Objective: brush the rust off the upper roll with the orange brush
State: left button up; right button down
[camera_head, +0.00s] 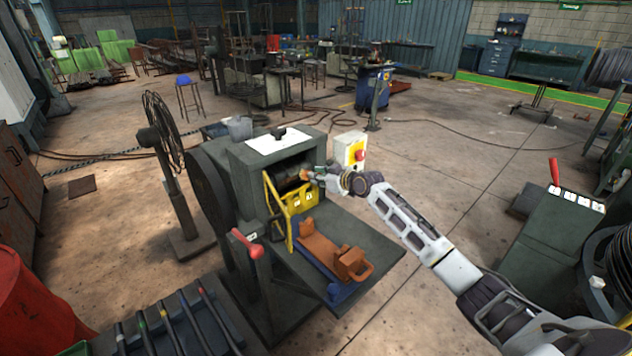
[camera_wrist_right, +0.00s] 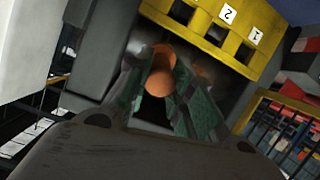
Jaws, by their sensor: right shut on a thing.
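My right gripper (camera_head: 314,174) reaches in from the right to the open front of the grey machine (camera_head: 255,170). It is shut on the orange brush (camera_head: 304,174). In the right wrist view the rounded orange end of the brush (camera_wrist_right: 160,72) shows between the green-padded fingers (camera_wrist_right: 160,100). The bristles are hidden. A roll (camera_head: 286,184) shows dimly in the machine's dark opening, just left of the brush. I cannot tell whether the brush touches it, nor how much rust it bears. My left gripper is not in view.
A yellow guard (camera_head: 276,212) with number tags hangs at the opening; it also shows in the right wrist view (camera_wrist_right: 205,28). A blue and orange-brown fixture (camera_head: 325,248) lies on the plate in front.

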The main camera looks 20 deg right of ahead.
jog(key=shift+d+r, duration=0.1)
jog(key=shift+d, duration=0.05)
dwell(0.3)
jog(key=shift+a+p, duration=0.2)
jog(key=shift+p, duration=0.1)
jog(key=shift+s+a+p, duration=0.15)
jog(key=shift+a+p, duration=0.25)
jog(key=shift+s+a+p, duration=0.25)
jog(key=shift+a+p, duration=0.35)
jog(key=shift+a, duration=0.1)
jog(key=shift+s+a+p, duration=0.25)
jog(key=shift+a+p, duration=0.3)
jog(key=shift+a, duration=0.1)
jog(key=a+p, duration=0.1)
jog(key=a, duration=0.1)
jog(key=s+a+p, duration=0.1)
jog(key=p, duration=0.1)
jog(key=shift+s+a, duration=0.2)
jog(key=shift+a, duration=0.2)
